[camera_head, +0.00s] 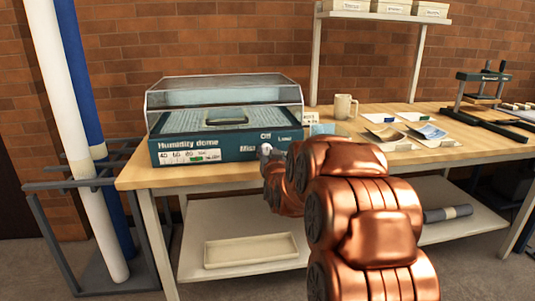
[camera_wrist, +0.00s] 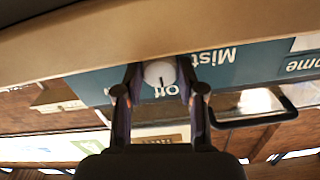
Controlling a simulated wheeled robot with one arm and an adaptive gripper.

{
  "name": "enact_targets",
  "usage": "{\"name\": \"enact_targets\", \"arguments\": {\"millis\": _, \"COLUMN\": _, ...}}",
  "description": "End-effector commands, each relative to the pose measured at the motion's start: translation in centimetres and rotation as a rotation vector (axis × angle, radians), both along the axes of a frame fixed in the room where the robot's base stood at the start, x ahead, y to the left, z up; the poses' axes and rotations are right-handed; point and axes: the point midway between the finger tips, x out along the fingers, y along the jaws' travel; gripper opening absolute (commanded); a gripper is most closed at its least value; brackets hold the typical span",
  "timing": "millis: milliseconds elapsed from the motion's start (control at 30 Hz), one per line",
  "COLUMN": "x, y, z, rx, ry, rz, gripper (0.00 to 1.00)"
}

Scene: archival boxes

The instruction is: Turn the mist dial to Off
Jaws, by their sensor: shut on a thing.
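The humidity dome (camera_head: 222,117) is a teal box with a clear lid, on the wooden bench. Its front panel reads "Humidity dome", "Mist", "Off" and "Low". The white round mist dial (camera_wrist: 160,72) sits between the two fingertips of my gripper (camera_wrist: 160,76) in the wrist view, which shows the panel upside down. My gripper is shut on the dial, with "Off" partly covered beside it. In the head view my gripper (camera_head: 266,153) reaches the panel's right part, and my copper arm hides some of the panel. I cannot tell which mark the dial points to.
Boxes stand on a shelf (camera_head: 385,15) above. A shallow tray (camera_head: 250,250) lies below. White and blue rolls (camera_head: 75,130) stand left.

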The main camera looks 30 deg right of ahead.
Motion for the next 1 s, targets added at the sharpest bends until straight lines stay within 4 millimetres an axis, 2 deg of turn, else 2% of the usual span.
{"name": "enact_targets", "arguments": {"millis": 33, "x": 0.0, "y": 0.0, "z": -0.1, "rx": 0.001, "ry": 0.002, "rz": 0.000, "gripper": 0.04}}
{"name": "enact_targets", "arguments": {"millis": 67, "x": 0.0, "y": 0.0, "z": -0.1, "rx": 0.001, "ry": 0.002, "rz": 0.000, "gripper": 0.40}}
{"name": "enact_targets", "arguments": {"millis": 300, "x": 0.0, "y": 0.0, "z": 0.0, "rx": 0.001, "ry": 0.001, "rz": 0.000, "gripper": 0.64}}
{"name": "enact_targets", "arguments": {"millis": 733, "x": -0.3, "y": 0.1, "z": 0.0, "rx": 0.001, "ry": 0.000, "rz": 0.000, "gripper": 0.64}}
{"name": "enact_targets", "arguments": {"millis": 1000, "x": -2.3, "y": 0.9, "z": 0.2, "rx": -0.001, "ry": -0.004, "rz": -0.001, "gripper": 0.64}}
